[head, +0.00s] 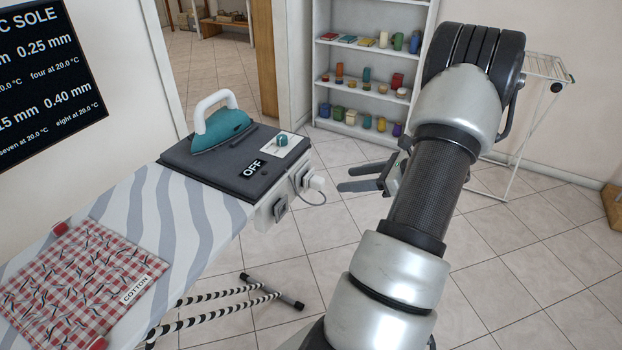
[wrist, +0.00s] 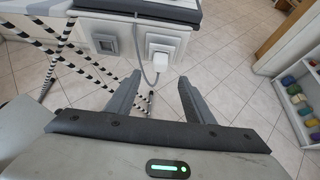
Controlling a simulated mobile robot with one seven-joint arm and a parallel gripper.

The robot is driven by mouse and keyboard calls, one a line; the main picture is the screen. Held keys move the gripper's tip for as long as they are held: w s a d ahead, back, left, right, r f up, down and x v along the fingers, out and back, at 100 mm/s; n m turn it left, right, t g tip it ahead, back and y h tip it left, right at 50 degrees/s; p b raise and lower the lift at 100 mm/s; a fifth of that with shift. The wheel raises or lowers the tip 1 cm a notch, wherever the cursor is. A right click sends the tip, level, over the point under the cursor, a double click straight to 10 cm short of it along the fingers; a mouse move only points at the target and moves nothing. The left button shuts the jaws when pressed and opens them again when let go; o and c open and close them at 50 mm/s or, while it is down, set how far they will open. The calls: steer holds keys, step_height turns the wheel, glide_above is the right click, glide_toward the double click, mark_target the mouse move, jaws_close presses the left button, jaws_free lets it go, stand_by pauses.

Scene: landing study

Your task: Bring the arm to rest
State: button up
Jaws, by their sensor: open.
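My arm is raised on the right side of the head view, bent at a high elbow. My gripper (head: 362,178) hangs beyond the forearm, its fingers pointing left toward the end of the ironing board. In the wrist view my gripper (wrist: 157,95) is open and empty, its two dark fingers apart over the tiled floor. The fingers are apart from the board's end, where a box with sockets and a white plug (wrist: 183,62) shows. Part of the gripper is hidden behind the arm in the head view.
A teal iron (head: 222,128) stands on a dark pad marked OFF on the striped ironing board (head: 150,205). A checked cloth (head: 80,270) lies on the board. A shelf (head: 368,53) of small pots and a drying rack (head: 520,140) stand behind. The tiled floor at right is largely clear.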

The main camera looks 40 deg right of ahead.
steer(key=v, duration=0.6)
steer(key=shift+s+r+p, duration=0.15)
steer(key=shift+s+p, duration=0.1)
steer(key=shift+p, duration=0.05)
steer(key=shift+d, duration=0.1)
